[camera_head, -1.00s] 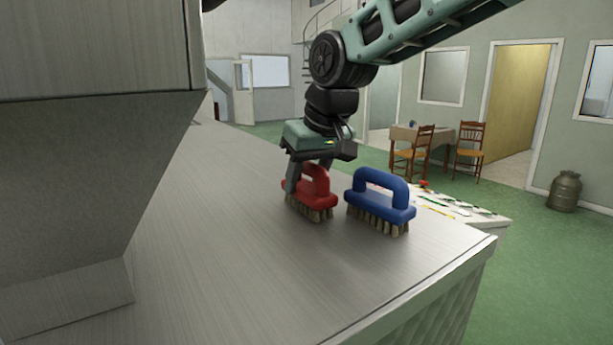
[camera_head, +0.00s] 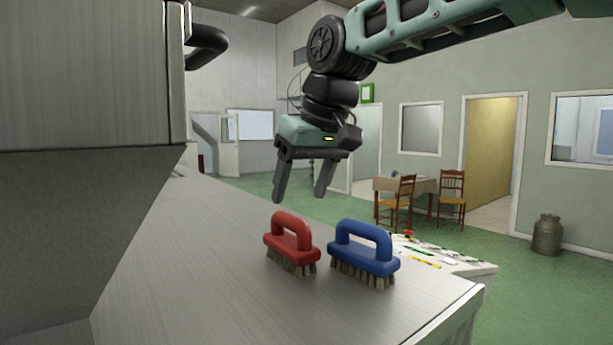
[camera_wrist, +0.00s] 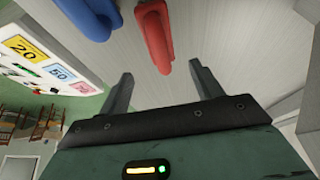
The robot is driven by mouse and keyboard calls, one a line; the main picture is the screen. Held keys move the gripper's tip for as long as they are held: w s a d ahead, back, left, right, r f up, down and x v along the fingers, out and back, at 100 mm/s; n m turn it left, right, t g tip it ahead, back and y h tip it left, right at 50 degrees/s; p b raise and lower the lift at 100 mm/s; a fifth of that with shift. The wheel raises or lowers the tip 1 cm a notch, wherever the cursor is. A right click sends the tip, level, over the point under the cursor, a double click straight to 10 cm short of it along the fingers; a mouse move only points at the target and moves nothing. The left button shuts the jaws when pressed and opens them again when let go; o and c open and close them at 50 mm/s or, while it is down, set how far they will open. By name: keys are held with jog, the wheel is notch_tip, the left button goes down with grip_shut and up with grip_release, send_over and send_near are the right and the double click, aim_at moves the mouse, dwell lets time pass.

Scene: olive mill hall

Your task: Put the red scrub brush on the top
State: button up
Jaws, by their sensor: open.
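The red scrub brush (camera_head: 291,244) stands bristles down on the grey metal top (camera_head: 215,262), its handle upward. A blue scrub brush (camera_head: 364,255) stands close to its right. My gripper (camera_head: 299,198) is open and empty, in the air above and a little behind the red brush, apart from it. In the wrist view the red brush (camera_wrist: 154,36) is at the top, ahead of and between my open fingertips (camera_wrist: 160,76). The blue brush (camera_wrist: 90,18) is to its left there, partly cut off by the frame.
A large grey metal housing (camera_head: 85,75) rises on the left side of the top. A panel with coloured labels (camera_head: 440,256) lies beyond the blue brush at the right edge. The front of the top is clear. A table and chairs (camera_head: 405,190) stand far off.

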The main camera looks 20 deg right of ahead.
jog(key=shift+v, duration=1.45)
